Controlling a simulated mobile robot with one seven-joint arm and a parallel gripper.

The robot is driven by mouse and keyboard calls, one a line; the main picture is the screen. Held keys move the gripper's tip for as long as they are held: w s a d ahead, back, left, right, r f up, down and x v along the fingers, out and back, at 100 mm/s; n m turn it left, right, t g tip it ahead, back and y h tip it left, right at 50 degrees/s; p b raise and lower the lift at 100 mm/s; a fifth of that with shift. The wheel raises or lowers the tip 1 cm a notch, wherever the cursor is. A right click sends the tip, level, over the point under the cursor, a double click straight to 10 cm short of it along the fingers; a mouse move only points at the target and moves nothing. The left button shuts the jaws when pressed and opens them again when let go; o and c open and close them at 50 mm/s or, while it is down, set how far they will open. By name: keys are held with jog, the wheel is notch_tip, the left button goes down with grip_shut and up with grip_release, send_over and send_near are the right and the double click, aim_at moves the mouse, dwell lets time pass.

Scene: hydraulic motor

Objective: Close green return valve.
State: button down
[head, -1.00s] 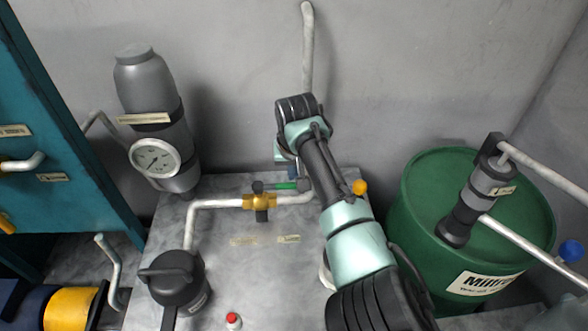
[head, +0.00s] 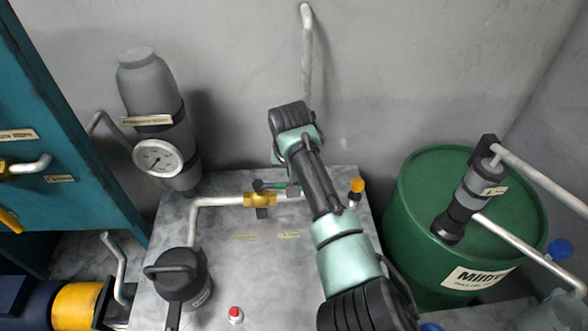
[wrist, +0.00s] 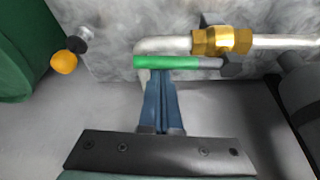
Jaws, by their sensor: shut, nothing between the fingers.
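The green valve handle (wrist: 165,62) lies roughly parallel to the pipe, beside the brass valve body (wrist: 222,40) in the wrist view. In the head view the brass valve (head: 260,199) sits on the pipe, and the short green handle (head: 279,185) shows left of my arm. My gripper (wrist: 160,74) has its blue fingers together, with nothing between them. The fingertips are at the green handle's side, near its free end; I cannot tell whether they touch. In the head view the fingers are hidden by my arm.
A yellow-orange knob (wrist: 64,62) is near the handle's free end. A grey pipe (head: 306,60) runs up the wall behind. A gauge (head: 158,158) and grey cylinder (head: 150,90) stand at left, a green drum (head: 410,215) at right. A dark capped pot (head: 182,275) stands at front left.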

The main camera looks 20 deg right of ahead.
jog(key=shift+s+a+r+m+h+p, duration=0.15)
jog(key=shift+s+a+m+h+p, duration=0.15)
jog(key=shift+s+m+p, duration=0.75)
jog(key=s+a+m+g+h+p, duration=0.1)
jog(key=s+a+m+g+p, duration=0.1)
jog(key=a+m, duration=0.6)
jog(key=shift+s+a+g+h+p, duration=0.15)
jog(key=shift+s+g+h+p, duration=0.2)
jog(key=shift+s+p, duration=0.75)
jog(key=shift+s+m+b, duration=0.25)
jog(key=shift+s+b, duration=0.05)
